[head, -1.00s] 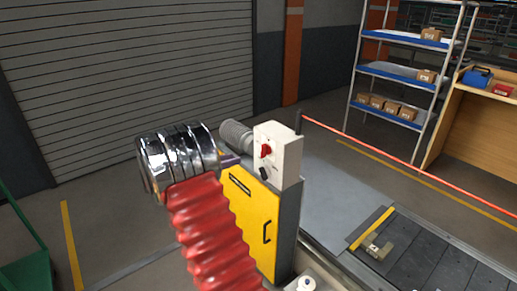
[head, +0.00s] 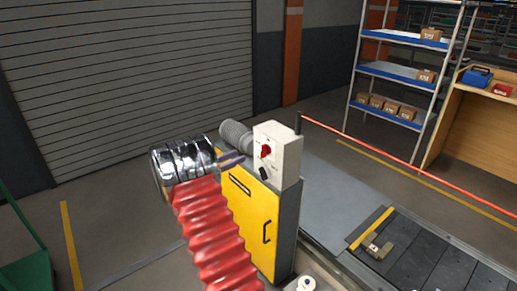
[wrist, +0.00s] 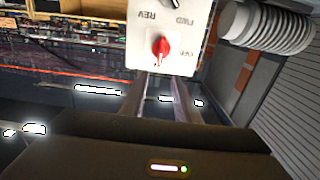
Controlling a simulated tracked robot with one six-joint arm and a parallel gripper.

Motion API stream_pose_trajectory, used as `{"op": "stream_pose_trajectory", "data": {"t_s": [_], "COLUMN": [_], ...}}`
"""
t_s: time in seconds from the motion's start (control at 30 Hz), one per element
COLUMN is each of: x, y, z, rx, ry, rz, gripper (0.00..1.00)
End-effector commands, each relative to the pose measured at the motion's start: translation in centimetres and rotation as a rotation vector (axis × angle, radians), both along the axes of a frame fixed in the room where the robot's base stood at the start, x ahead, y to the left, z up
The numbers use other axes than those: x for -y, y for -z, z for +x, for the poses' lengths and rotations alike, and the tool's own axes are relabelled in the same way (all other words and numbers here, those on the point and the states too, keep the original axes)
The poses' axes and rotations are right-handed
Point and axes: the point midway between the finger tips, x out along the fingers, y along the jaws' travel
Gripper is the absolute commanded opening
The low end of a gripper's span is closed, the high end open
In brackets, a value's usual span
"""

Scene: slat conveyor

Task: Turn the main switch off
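The main switch is a red rotary knob (head: 265,151) on the front of a white control box (head: 287,150), which stands on a yellow cabinet. In the wrist view the red knob (wrist: 161,47) shows upside down on the box, with an OFF label at its right. Its handle lies roughly along the picture's vertical, not toward OFF. A black selector (head: 264,173) sits below it, with FWD and REV labels in the wrist view. My gripper (wrist: 159,77) is open and empty, its two fingers apart, pointing at the knob with a gap left. In the head view its fingers (head: 231,160) are left of the box.
The yellow cabinet (head: 251,215) has a black handle. A grey ribbed hose (head: 236,136) is behind the box's left side. The slat conveyor (head: 425,262) lies at lower right, with a bracket-like part (head: 377,248) on it. A red line (head: 370,144) runs to the right.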

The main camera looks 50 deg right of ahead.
Motion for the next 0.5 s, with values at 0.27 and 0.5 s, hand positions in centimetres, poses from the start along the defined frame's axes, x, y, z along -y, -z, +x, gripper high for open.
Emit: {"op": "stream_pose_trajectory", "data": {"t_s": [0.27, 0.5], "x": [4.1, 7.7], "y": [0.0, 0.0], "z": [-1.0, -1.8], "rx": [0.000, 0.000], "ry": [0.003, 0.003], "rz": [0.001, 0.000], "gripper": [0.29, 0.29]}}
